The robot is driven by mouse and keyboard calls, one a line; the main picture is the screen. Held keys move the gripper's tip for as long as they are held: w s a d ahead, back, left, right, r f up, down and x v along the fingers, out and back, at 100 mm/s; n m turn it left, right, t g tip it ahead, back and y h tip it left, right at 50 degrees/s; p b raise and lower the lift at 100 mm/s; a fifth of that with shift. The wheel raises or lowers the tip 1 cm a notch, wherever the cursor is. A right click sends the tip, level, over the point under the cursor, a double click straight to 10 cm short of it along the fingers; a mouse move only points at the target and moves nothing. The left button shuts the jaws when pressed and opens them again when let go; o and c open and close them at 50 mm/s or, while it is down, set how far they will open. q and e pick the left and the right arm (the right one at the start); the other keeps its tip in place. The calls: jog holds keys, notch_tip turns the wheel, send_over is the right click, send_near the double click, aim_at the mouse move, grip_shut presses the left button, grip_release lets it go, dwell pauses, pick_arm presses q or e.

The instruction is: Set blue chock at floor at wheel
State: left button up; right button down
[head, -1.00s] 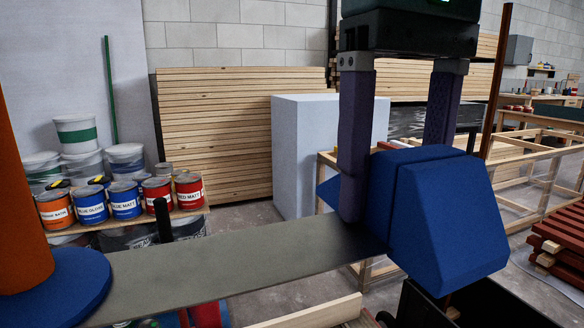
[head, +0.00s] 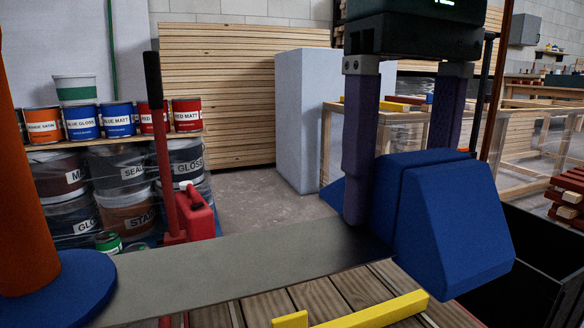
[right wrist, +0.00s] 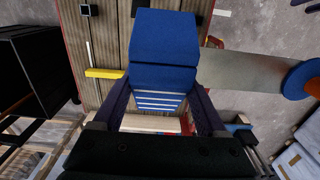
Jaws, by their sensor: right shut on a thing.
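My right gripper (head: 400,185) is shut on the blue chock (head: 452,225), a thick wedge-shaped block held high in the right half of the head view. In the right wrist view the chock (right wrist: 163,48) sits between the fingers. A flat grey bar (head: 230,262) reaches left from the chock to a blue disc (head: 60,290) with an orange post (head: 25,200) on it. The bar also shows in the right wrist view (right wrist: 240,72). I cannot make out a wheel. My left gripper is not in view.
A slatted wooden deck (head: 355,288) with yellow strips (head: 380,312) lies below the bar and chock. Paint tins (head: 82,122) fill a shelf at left. Bare floor (head: 255,190) lies beyond.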

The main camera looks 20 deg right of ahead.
notch_tip(320, 180, down, 26)
jog(key=b, duration=2.3)
jog(key=shift+r, duration=0.25)
jog(key=shift+r, duration=0.1)
notch_tip(320, 180, up, 117)
jog(key=p, duration=11.7)
jog(key=s+f, duration=0.2)
jog(key=s, duration=0.3)
jog(key=shift+s+f, duration=0.2)
jog(key=shift+s, duration=0.2)
